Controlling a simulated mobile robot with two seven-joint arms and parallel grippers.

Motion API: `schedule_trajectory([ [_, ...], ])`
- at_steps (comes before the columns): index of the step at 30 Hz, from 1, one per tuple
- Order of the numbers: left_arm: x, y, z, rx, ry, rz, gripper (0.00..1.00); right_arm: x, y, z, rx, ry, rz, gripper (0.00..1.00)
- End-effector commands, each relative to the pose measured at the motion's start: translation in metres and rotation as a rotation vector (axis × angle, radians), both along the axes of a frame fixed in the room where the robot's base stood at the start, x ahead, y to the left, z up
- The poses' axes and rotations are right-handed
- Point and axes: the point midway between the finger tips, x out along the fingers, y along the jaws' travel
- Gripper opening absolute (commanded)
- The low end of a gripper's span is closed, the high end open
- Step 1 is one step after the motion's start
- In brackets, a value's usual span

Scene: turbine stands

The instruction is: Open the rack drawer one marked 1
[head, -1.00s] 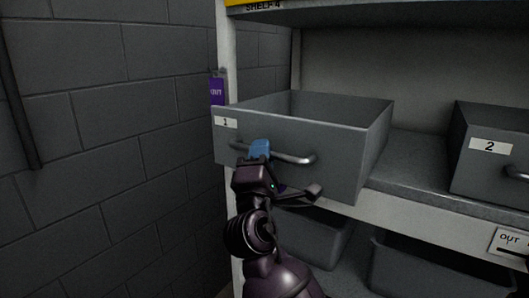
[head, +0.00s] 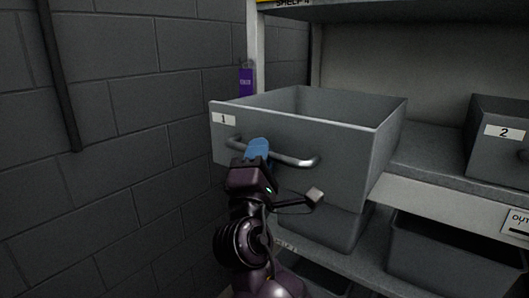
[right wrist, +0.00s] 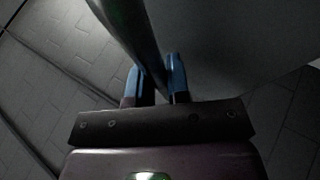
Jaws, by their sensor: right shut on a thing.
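Rack drawer one (head: 350,150) is a grey open-topped bin with a white label marked 1 (head: 223,118) on its front. It stands pulled out past the shelf edge, and its inside looks empty. My right gripper (head: 257,149) has blue fingertips and is shut on the drawer's curved metal handle (head: 295,161), left of the handle's middle. In the right wrist view the two blue fingers (right wrist: 160,80) sit on either side of the handle bar (right wrist: 130,30). My left gripper is not in view.
Drawer 2 (head: 483,155) sits on the same shelf (head: 425,165) to the right. Grey bins (head: 450,255) stand on the shelf below. A block wall (head: 130,150) with a dark vertical pipe (head: 62,80) is on the left. A purple tag (head: 246,82) hangs by the rack post.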

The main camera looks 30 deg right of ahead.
Motion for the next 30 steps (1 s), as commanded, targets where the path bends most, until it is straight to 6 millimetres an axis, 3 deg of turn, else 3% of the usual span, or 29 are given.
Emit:
schedule_trajectory([
  [14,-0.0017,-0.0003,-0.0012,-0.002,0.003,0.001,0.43,-0.0013,0.0023,-0.0002,0.000,0.001,-0.002,0.00],
  [15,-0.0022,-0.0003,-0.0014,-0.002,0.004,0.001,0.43,-0.0013,0.0023,-0.0002,0.000,0.001,-0.002,0.21],
  [16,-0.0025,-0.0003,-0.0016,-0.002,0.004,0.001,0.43,-0.0013,0.0023,-0.0002,0.001,0.000,-0.001,0.26],
  [30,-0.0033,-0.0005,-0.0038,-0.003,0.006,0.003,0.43,0.0006,0.0009,-0.0028,0.000,0.000,0.001,0.27],
])
